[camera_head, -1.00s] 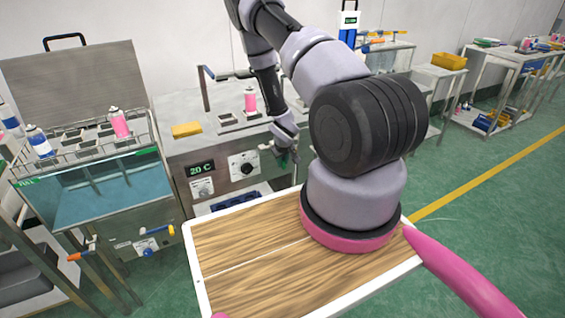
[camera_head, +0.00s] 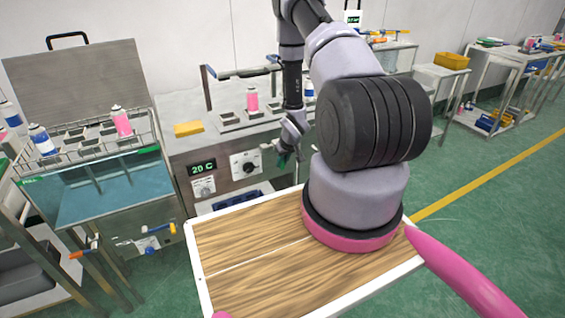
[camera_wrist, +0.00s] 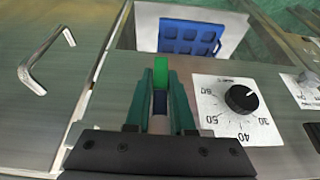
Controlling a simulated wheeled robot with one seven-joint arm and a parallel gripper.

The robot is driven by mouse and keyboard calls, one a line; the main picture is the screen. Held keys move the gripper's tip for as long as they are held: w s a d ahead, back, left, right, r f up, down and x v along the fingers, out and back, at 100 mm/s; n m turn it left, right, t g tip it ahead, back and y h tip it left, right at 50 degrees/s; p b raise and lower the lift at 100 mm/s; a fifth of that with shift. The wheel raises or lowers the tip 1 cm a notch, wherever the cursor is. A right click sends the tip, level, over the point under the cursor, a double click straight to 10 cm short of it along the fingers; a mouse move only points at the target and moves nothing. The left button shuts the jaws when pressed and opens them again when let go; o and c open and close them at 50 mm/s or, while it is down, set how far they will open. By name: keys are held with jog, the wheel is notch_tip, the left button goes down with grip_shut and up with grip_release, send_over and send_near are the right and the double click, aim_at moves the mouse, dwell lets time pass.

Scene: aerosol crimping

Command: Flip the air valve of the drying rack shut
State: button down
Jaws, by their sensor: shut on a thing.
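My gripper (camera_head: 285,160) is in front of the steel machine's control panel, right of its dial. In the wrist view my gripper (camera_wrist: 161,92) has its green fingers shut on a small piece, bright green at the top (camera_wrist: 162,68) and dark blue below (camera_wrist: 159,103). I cannot tell what this piece belongs to. Small valve handles, orange (camera_head: 76,255) and blue (camera_head: 149,251), show at the lower left below the water bath. More orange and blue handles (camera_head: 376,41) show at the back. I cannot tell which valve is the drying rack's.
The water bath (camera_head: 105,190) with cans in a wire rack stands at the left. The panel carries a black dial (camera_wrist: 241,98) and a 20 C display (camera_head: 202,167). A blue tray (camera_wrist: 190,36) lies in the opening beside the panel. My wooden tray top fills the front.

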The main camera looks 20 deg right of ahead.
jog(key=c, duration=0.8)
grip_release()
jog(key=v, duration=1.1)
jog(key=shift+a, duration=0.1)
jog(key=shift+f, duration=0.1)
